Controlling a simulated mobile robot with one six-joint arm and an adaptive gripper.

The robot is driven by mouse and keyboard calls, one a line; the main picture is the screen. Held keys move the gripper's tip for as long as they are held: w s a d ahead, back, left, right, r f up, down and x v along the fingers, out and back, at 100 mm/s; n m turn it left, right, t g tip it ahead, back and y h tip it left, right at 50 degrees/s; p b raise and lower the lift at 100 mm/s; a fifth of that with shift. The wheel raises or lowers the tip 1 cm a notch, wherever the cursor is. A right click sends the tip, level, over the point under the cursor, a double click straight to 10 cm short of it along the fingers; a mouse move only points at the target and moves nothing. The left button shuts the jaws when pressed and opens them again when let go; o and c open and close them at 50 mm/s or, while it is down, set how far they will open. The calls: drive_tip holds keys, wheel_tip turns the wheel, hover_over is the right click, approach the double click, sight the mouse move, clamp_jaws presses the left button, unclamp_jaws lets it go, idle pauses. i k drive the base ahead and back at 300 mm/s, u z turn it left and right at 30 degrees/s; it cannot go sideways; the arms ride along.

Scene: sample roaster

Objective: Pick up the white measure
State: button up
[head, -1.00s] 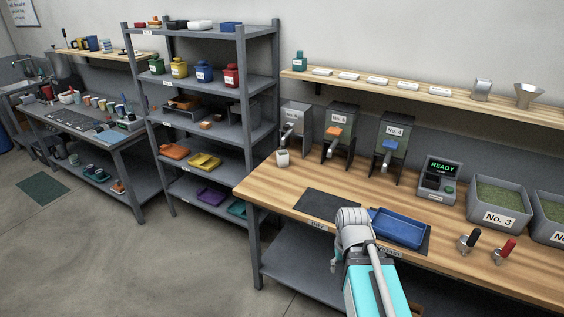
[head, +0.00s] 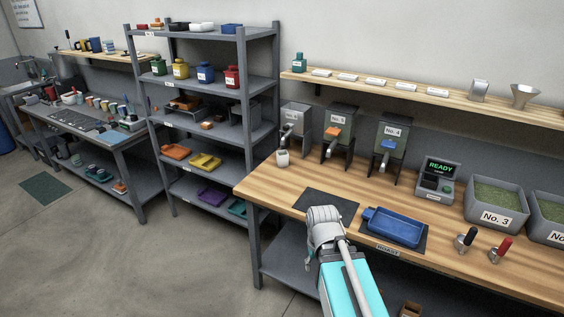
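A small white cup, which looks like the white measure (head: 282,158), stands upright on the wooden bench top. It is near the bench's left end, just in front of the leftmost grey dispenser. The end of my arm, with my gripper (head: 324,214), is over the bench's front edge, in front of the left dark mat. It is apart from the white measure, which lies farther back and to the left. My gripper's fingers cannot be made out from this angle, and no held thing shows.
Grey dispensers (head: 342,132) line the back of the bench. A blue tray (head: 394,228) lies on the right dark mat. The left dark mat (head: 327,203) is bare. A READY display (head: 437,180) and two dark- and red-handled tools stand farther right. A shelf rack (head: 244,95) borders the bench's left.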

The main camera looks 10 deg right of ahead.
sight(283, 159)
drive_tip(key=i, duration=1)
drive_tip(key=u, duration=0.05)
